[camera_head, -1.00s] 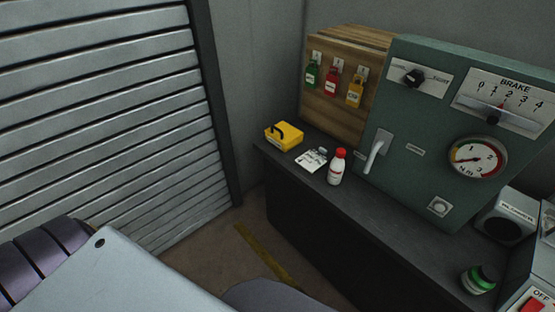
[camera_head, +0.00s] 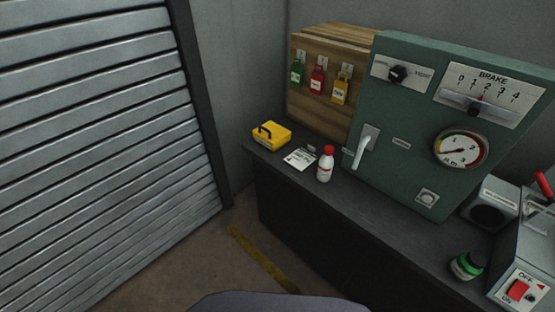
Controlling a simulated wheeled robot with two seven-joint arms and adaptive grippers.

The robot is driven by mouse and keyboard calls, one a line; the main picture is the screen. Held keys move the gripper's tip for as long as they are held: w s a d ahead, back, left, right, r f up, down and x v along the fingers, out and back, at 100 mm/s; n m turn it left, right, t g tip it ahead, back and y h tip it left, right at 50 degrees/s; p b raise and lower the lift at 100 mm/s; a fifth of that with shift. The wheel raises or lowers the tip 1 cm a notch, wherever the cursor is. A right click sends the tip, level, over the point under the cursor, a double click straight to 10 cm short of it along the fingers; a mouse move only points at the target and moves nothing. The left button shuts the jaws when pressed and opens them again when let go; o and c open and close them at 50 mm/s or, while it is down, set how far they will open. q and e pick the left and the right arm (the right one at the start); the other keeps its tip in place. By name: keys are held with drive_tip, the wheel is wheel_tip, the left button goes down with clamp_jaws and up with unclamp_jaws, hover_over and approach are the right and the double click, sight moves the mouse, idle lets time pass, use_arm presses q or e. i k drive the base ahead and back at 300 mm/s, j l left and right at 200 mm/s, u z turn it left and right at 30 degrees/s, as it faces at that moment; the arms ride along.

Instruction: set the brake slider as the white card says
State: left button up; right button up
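The brake slider (camera_head: 473,109) is a dark knob on a white scale plate (camera_head: 521,116) marked BRAKE, 0 to 4, at the upper right of the green panel (camera_head: 400,145). The knob sits below the scale, around the 2. A small red mark (camera_head: 480,97) shows above it, near the 2. A white card (camera_head: 300,159) lies on the dark counter beside the yellow box; its writing is too small to read. Neither of my grippers is in view.
A white bottle (camera_head: 325,167) with a red cap stands before the panel's lever (camera_head: 365,146). A yellow box (camera_head: 271,136), green-lidded jar (camera_head: 467,266), speaker (camera_head: 490,203) and red ON/OFF switch box (camera_head: 518,290) share the counter (camera_head: 390,225). Floor in front is clear.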

sight(474, 106)
drive_tip(key=z, duration=1.25)
